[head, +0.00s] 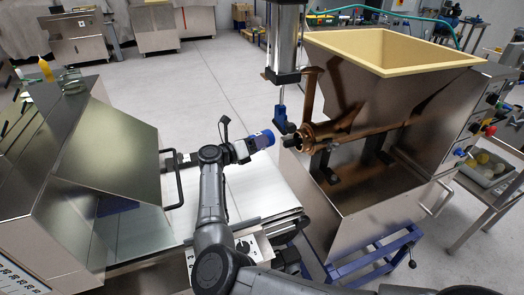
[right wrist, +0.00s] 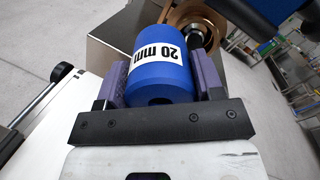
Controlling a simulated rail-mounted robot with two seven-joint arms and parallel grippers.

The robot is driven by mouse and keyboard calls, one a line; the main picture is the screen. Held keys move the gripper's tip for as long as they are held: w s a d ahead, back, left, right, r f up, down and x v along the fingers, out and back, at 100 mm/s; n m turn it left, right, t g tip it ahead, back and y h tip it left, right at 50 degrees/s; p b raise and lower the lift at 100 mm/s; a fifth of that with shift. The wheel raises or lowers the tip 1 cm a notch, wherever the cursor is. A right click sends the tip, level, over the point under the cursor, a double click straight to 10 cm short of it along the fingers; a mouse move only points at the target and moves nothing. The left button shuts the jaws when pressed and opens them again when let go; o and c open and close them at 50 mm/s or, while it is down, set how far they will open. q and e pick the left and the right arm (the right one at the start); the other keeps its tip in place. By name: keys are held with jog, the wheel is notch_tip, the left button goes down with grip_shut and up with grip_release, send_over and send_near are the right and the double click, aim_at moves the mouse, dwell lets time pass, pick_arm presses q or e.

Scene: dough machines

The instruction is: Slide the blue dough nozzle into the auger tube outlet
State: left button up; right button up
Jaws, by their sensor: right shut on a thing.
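The blue nozzle (head: 264,139) is held in my right gripper (head: 250,144), to the left of the auger tube outlet (head: 302,137). In the right wrist view the nozzle (right wrist: 158,66) lies between the two purple fingers of the right gripper (right wrist: 160,80), its white "20 mm" label on top. The copper-coloured outlet (right wrist: 193,14) shows beyond the nozzle, partly hidden by it. In the head view a small gap separates nozzle and outlet. The dark auger end sticks out of the tube. My left gripper is not in view.
A vertical cylinder with a blue end (head: 281,115) hangs just above and left of the outlet. The steel hopper (head: 400,52) stands at the right. A white conveyor belt (head: 268,197) lies below the arm. A steel machine with a sloped cover (head: 110,140) stands at the left.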

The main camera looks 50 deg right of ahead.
aim_at(284, 144)
jog(key=s+m+g, duration=0.1)
jog(key=s+a+m+g+y, duration=0.2)
jog(key=m+g, duration=0.1)
jog(key=shift+s+f, duration=0.15)
jog(key=shift+f, duration=0.2)
jog(key=shift+x, duration=3.1)
jog(key=shift+r, duration=0.1)
